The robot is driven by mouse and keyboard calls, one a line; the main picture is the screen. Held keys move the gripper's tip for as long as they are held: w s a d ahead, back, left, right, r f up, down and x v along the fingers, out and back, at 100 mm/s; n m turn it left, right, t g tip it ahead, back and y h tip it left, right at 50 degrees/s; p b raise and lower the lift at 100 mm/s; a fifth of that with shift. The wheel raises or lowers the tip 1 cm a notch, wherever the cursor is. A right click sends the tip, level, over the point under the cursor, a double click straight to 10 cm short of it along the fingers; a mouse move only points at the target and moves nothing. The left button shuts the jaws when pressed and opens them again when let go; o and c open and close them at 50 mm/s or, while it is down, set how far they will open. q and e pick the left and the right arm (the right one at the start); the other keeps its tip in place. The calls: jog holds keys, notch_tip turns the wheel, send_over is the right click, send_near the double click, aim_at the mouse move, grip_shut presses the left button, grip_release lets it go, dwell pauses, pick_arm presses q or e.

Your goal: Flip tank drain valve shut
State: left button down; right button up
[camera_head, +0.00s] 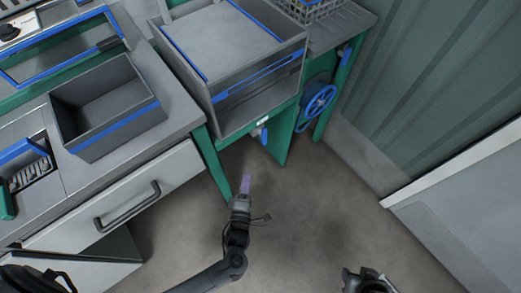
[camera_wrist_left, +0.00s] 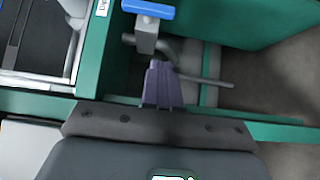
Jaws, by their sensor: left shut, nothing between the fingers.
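The drain valve has a blue lever handle (camera_head: 263,135) and hangs under the front of the tank (camera_head: 262,88). In the left wrist view the blue handle (camera_wrist_left: 148,9) lies crosswise at the top, above a grey valve body (camera_wrist_left: 146,38) joined to a pipe. My left gripper (camera_head: 245,182) is in front of and below the valve in the head view, its purple fingers together and empty. In the left wrist view the fingertips (camera_wrist_left: 160,66) are just below the valve body; whether they touch is unclear. My right gripper (camera_head: 368,281) is at the bottom edge, partly cut off.
A blue handwheel (camera_head: 317,99) is mounted on the green frame (camera_head: 288,130) right of the valve. A grey bin (camera_head: 107,106) stands on the counter at left, above a drawer with a dark handle (camera_head: 127,206). The floor (camera_head: 300,215) around my left gripper is clear.

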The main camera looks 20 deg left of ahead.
aim_at(264, 137)
pick_arm(q)
jog(key=shift+w, duration=0.15)
jog(key=w+b, duration=0.5)
jog(key=w, duration=0.7)
jog(key=shift+w+a, duration=0.4)
